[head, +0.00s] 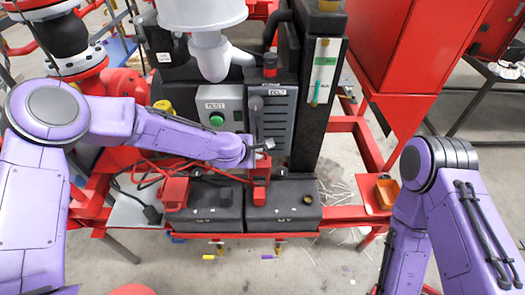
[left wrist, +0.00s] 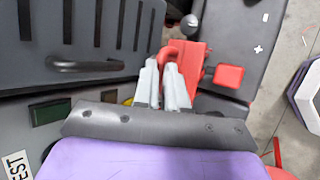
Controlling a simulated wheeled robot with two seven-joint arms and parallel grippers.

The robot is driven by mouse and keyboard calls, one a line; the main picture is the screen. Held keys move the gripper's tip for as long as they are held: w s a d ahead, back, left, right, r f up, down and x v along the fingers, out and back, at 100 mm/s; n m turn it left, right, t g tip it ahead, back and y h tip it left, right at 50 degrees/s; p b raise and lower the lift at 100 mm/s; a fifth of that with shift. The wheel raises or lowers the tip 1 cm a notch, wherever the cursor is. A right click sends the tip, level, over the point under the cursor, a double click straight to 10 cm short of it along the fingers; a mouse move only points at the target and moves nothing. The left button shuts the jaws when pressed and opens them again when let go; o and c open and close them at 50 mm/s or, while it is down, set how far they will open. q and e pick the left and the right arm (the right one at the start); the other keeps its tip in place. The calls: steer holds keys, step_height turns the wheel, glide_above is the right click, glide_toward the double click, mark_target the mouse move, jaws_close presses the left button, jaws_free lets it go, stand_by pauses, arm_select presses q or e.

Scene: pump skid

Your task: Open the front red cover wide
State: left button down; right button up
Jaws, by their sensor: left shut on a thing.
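A red cover (head: 260,173) sits at the back edge of the right-hand black battery box (head: 283,203). My left gripper (head: 263,153) comes down on it from the left. In the left wrist view the pale fingers (left wrist: 164,86) are close together at the red cover (left wrist: 187,54), shut on its near part. The fingers hide part of it, and its exact angle is hard to tell. A second red cover (head: 174,190) sits on the left-hand black box (head: 204,207). My right gripper is out of view; only its arm shows at the right.
A grey panel with a dark handle and slots (head: 272,117) stands close behind the gripper. A box with a green button (head: 217,119) is to its left. Red cables (head: 150,172) lie at the left.

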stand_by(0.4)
arm_select(q)
steer(key=c, duration=1.2)
jaws_free()
steer(key=b+v, duration=0.1)
steer(key=v, duration=0.9)
steer(key=shift+s+a+r, duration=0.15)
steer(key=shift+r, duration=0.05)
